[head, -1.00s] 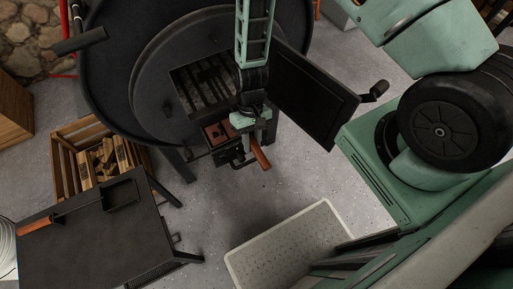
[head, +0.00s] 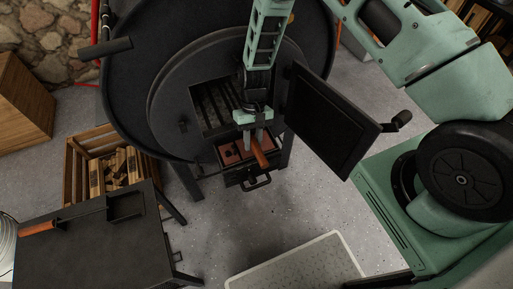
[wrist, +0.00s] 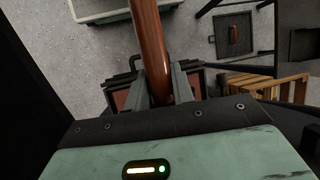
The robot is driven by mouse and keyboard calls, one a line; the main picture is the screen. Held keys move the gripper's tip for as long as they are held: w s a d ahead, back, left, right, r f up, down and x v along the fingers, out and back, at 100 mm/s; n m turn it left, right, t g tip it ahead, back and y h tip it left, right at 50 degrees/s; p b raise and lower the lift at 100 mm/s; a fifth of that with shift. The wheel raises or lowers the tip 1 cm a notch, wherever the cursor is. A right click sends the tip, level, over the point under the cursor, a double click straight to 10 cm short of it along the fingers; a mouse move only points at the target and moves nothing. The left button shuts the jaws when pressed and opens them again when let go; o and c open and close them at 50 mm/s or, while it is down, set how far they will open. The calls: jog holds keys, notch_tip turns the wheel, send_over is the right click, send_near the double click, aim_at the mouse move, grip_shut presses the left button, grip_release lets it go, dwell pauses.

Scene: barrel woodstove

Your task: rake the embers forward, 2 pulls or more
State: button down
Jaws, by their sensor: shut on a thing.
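My gripper (head: 255,139) is shut on a brown wooden tool handle (head: 260,154), just in front of the barrel stove's open mouth. The handle (wrist: 152,40) also shows in the wrist view, between my fingers (wrist: 160,92). The tool's far end is hidden from both views, so I cannot tell where the rake head lies. The black barrel stove (head: 120,75) has its mouth (head: 205,103) open, with dark bars or grating inside. Separate embers cannot be made out. The stove door (head: 330,125) stands swung open to the right.
An ash drawer (head: 235,178) with a loop handle juts out below the mouth, under my gripper. A dark table (head: 80,250) at lower left bears a wooden-handled shovel (head: 125,207). A firewood crate (head: 75,180) stands left. A pale tray (head: 295,262) lies on the floor in front.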

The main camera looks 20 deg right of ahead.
aim_at(264, 160)
jog(key=shift+w+f, duration=0.1)
jog(key=shift+w, duration=0.8)
notch_tip(264, 160, down, 5)
jog(key=b, duration=0.4)
jog(key=shift+r, duration=0.2)
jog(key=shift+s+r+p, duration=0.4)
jog(key=shift+s+p, duration=0.3)
jog(key=shift+s, duration=0.15)
jog(key=shift+s+p, duration=1.05)
jog(key=shift+s, duration=2.45)
jog(key=shift+s+r+p, duration=0.2)
jog(key=shift+r+p, duration=0.5)
jog(key=shift+r, duration=0.15)
jog(key=shift+s+r+p, duration=0.2)
jog(key=shift+r+p, duration=0.45)
jog(key=shift+r, duration=0.15)
jog(key=shift+s+r+p, duration=0.2)
jog(key=shift+r+p, duration=0.5)
jog(key=shift+r, duration=0.15)
jog(key=s+r+p, duration=0.2)
jog(key=s, duration=0.9)
jog(key=s+r+g+p, duration=0.1)
jog(key=s+r+p, duration=0.1)
jog(key=s, duration=0.9)
jog(key=shift+s+r, duration=0.15)
jog(key=shift+r, duration=0.4)
